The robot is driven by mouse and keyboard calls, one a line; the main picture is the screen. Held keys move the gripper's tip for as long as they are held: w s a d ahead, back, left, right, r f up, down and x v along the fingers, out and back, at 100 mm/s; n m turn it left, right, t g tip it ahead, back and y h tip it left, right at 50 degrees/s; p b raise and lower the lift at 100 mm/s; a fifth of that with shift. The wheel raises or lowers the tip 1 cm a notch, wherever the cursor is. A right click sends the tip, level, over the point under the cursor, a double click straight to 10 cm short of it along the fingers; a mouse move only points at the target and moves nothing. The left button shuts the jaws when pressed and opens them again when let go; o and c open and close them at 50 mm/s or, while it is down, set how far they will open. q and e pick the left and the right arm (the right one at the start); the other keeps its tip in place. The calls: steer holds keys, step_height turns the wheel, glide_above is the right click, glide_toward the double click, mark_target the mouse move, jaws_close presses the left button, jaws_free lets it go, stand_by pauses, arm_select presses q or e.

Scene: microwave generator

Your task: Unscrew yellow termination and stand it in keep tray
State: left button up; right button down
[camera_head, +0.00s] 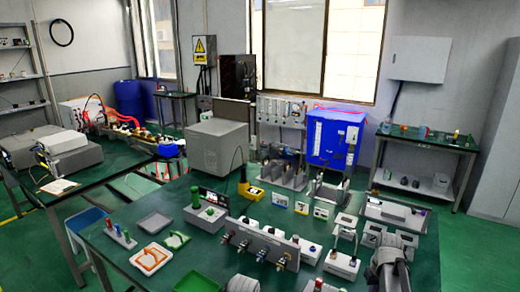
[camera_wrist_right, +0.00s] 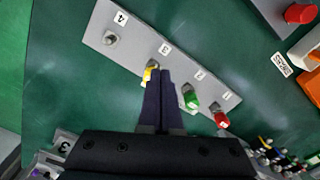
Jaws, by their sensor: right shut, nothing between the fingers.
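In the right wrist view, a grey plate (camera_wrist_right: 125,40) carries numbered positions. The yellow termination (camera_wrist_right: 150,70) is at position 3, partly hidden by my right gripper's fingertips. My right gripper (camera_wrist_right: 160,74) is shut and empty, its tips overlapping or just beside the yellow termination; I cannot tell whether they touch. A green termination (camera_wrist_right: 190,98) is at position 2, a red one (camera_wrist_right: 221,119) at position 1, and a bare metal connector (camera_wrist_right: 110,39) at position 4. In the head view a shallow grey tray (camera_head: 155,223) lies on the table; I cannot tell whether it is the keep tray.
In the head view, an orange-rimmed tray (camera_head: 151,259) and a green tray (camera_head: 190,283) stand at the front left. A grey panel with valves (camera_head: 262,245) crosses the table's middle. My right arm comes in at the lower right. Green table surface is bare beside the numbered plate.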

steer(key=shift+f+b, duration=3.4)
steer(key=shift+f, duration=0.1)
steer(key=shift+w+d+r, duration=0.1)
steer(key=shift+w+d, duration=0.1)
steer(key=shift+w, duration=0.1)
steer(key=shift+d, duration=1)
steer(key=shift+s+d, duration=0.15)
steer(key=shift+s, duration=0.2)
